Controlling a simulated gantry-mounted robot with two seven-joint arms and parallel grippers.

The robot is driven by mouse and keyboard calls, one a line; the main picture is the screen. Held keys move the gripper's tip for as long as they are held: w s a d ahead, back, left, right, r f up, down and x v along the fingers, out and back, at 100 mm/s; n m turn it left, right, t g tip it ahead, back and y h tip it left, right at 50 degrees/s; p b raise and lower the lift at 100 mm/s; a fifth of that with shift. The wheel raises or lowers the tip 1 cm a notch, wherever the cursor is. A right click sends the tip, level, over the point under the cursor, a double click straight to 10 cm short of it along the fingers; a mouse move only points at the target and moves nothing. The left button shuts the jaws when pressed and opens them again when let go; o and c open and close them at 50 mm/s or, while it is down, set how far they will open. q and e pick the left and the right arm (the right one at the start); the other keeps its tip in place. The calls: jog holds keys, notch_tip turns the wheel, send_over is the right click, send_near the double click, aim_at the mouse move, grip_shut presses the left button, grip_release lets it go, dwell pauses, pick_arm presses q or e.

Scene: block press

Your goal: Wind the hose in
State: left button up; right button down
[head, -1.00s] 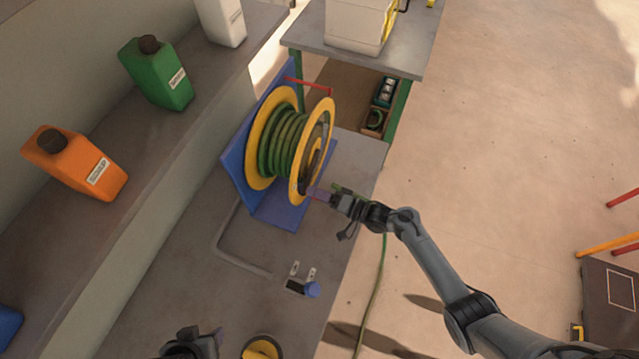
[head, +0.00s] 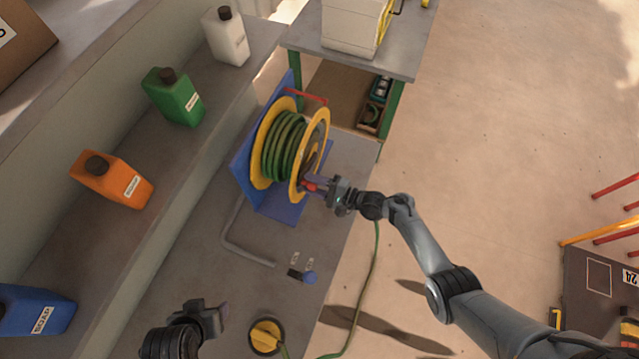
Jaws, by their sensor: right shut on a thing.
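The hose reel has yellow flanges (head: 314,135) on a blue bracket (head: 243,170), with green hose (head: 284,146) wound in several turns on its drum. More green hose (head: 372,285) hangs past the bench's right edge and runs along the floor.
A yellow round fitting (head: 264,336) with green hose at it sits at the bench front. A grey bent pipe (head: 240,248) and a blue-knobbed valve (head: 308,277) lie near the reel. Orange (head: 115,182), green (head: 176,98), white (head: 228,38) and blue (head: 35,310) canisters line the left ledge.

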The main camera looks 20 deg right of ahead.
jog(key=shift+w+r, duration=0.1)
jog(key=shift+r, duration=0.25)
jog(key=shift+m, duration=0.3)
jog(key=c, duration=0.7)
grip_release()
jog(key=shift+d, duration=0.1)
jog(key=shift+o, duration=0.2)
jog(key=v, duration=1)
jog(key=shift+s+d+p, duration=0.25)
jog(key=shift+d+p, duration=0.05)
jog(key=shift+p, duration=0.1)
